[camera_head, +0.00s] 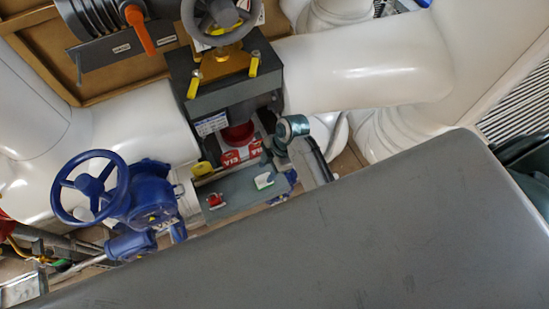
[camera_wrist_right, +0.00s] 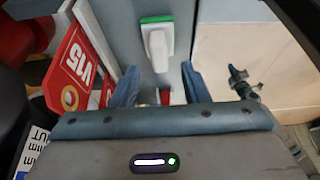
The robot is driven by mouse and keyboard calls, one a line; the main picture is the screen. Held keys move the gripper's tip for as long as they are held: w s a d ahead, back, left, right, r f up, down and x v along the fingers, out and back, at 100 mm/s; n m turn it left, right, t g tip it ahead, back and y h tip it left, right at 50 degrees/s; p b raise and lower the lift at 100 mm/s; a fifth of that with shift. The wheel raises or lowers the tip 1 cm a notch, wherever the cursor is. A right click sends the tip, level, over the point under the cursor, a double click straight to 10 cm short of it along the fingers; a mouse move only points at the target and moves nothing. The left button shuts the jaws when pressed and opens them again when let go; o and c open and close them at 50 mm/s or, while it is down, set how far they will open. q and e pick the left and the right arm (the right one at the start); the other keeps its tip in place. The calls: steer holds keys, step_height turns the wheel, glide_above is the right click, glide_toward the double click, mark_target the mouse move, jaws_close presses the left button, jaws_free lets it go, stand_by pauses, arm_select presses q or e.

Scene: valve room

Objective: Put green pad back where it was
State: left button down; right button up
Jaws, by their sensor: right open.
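The green pad (camera_head: 264,181) shows in the head view as a small white and green piece on the right part of a grey bar (camera_head: 237,192). In the right wrist view the green pad (camera_wrist_right: 157,40) has a green edge at its far side and a white body towards me. My right gripper (camera_wrist_right: 159,80) shows in the wrist view with two blue fingers apart and nothing held. The pad lies beyond the fingertips, apart from them. In the head view I cannot clearly make out the right fingers. My left gripper is not in view.
A blue handwheel valve (camera_head: 140,205) stands left of the bar. A red sign (camera_wrist_right: 80,68) is left of the fingers. A grey block (camera_head: 225,80) with yellow handles and white pipes (camera_head: 365,70) lie behind. Large grey surface hides the lower right of the head view.

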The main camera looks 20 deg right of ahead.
steer(key=b+v, duration=0.2)
steer(key=v, duration=0.5)
steer(key=shift+d+r, duration=0.2)
steer(key=shift+r, duration=0.05)
stand_by(2.0)
